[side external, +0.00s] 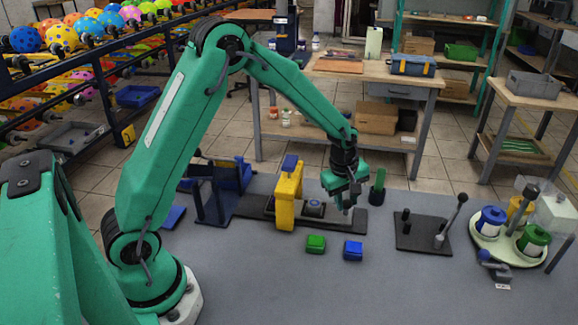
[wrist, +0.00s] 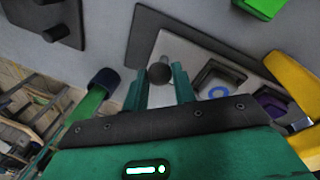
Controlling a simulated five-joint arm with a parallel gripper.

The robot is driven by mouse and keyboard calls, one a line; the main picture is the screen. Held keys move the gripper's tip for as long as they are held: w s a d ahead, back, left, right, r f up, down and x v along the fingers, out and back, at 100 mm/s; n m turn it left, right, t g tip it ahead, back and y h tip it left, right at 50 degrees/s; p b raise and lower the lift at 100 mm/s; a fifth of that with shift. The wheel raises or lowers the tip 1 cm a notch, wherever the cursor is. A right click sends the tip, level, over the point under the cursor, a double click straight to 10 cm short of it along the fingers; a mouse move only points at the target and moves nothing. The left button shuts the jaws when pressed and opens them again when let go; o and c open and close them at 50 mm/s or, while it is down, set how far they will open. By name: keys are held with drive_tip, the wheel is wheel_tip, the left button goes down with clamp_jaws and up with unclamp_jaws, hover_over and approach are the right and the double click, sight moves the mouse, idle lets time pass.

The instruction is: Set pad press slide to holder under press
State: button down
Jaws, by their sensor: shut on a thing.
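The pad press (side external: 288,198) is a yellow upright frame with a blue top, standing over a long dark base (side external: 358,222). Its yellow side shows at the right of the wrist view (wrist: 300,85). The light grey slide plate (wrist: 187,55) lies on the base and has a dark round knob (wrist: 160,72). It carries a square holder with a blue ring (wrist: 217,90), which sits just right of the press in the side view (side external: 313,207). A purple part (wrist: 272,106) lies nearer the press. My gripper (side external: 346,209) is shut on the knob, its fingers on either side.
A green block (side external: 316,243) and a blue block (side external: 353,250) lie in front of the base. A dark green post (side external: 377,188) stands close behind my gripper. A dark lever plate (side external: 420,236) and a round tray of pots (side external: 475,234) stand to the right.

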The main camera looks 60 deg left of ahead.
drive_tip(key=shift+s+a, duration=0.7)
drive_tip(key=shift+a, duration=0.1)
drive_tip(key=c, duration=1.1)
unclamp_jaws()
drive_tip(key=shift+c, duration=0.2)
drive_tip(key=shift+r, duration=0.15)
wheel_tip(320, 180, up, 7)
drive_tip(key=s, duration=0.1)
drive_tip(key=shift+s+r, duration=0.2)
drive_tip(key=shift+s, duration=0.05)
